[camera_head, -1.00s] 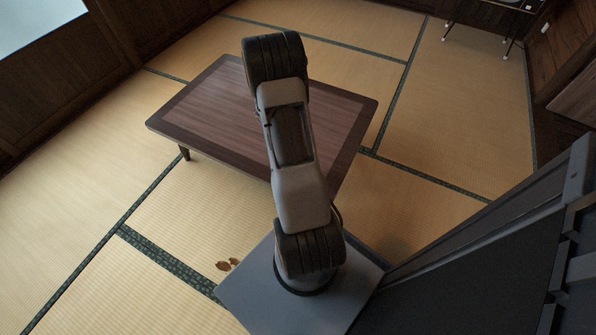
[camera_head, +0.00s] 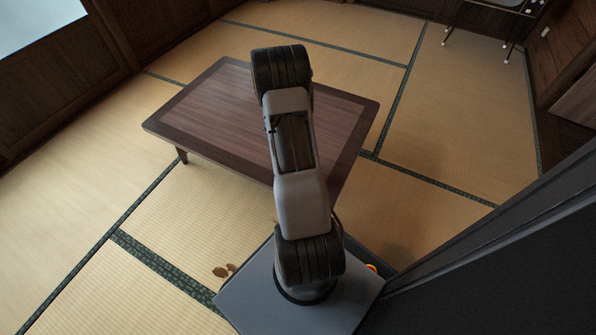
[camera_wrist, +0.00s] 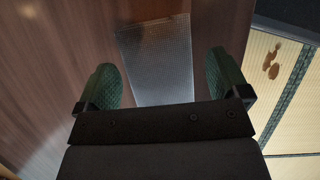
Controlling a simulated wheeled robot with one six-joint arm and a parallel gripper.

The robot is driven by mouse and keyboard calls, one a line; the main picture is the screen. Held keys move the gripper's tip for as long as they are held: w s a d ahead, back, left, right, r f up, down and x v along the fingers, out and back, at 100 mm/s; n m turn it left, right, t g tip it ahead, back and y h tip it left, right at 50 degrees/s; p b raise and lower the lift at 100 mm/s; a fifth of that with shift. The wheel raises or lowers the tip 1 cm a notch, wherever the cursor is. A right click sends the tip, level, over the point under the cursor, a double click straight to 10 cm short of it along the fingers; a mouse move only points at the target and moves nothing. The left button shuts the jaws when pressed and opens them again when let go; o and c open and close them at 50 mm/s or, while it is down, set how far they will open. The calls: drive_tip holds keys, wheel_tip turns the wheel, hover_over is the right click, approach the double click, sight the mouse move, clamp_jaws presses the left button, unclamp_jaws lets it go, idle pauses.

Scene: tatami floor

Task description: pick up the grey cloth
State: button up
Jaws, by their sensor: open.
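The grey cloth (camera_wrist: 158,62) lies flat on the dark wooden table (camera_wrist: 48,60) in the wrist view, a pale, finely textured rectangle. My gripper (camera_wrist: 161,60) is open, with one green finger on each side of the cloth in the picture. Nothing is held between the fingers, and the gap between them and the cloth cannot be judged. The lower end of the cloth is hidden behind my gripper's body. In the head view my arm stands in front of the low table (camera_head: 215,110); neither the cloth nor my gripper shows there.
Small brown patches (camera_head: 224,271) lie on the tatami floor (camera_head: 90,190) near my base; they also show in the wrist view (camera_wrist: 271,60). A thin-legged stand (camera_head: 490,20) is at the back right. Open floor lies left and right of the table.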

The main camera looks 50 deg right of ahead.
drive_tip(key=shift+f, duration=0.25)
idle(0.4)
drive_tip(key=c, duration=1)
drive_tip(key=shift+r, duration=0.1)
wheel_tip(320, 180, up, 4)
drive_tip(key=p, duration=0.2)
drive_tip(key=shift+p, duration=0.35)
drive_tip(key=s+a+r+p, duration=0.5)
drive_tip(key=s+a+r, duration=0.3)
drive_tip(key=a, duration=0.3)
drive_tip(key=shift+a+r, duration=0.15)
drive_tip(key=shift+r, duration=0.55)
drive_tip(key=shift+s, duration=0.1)
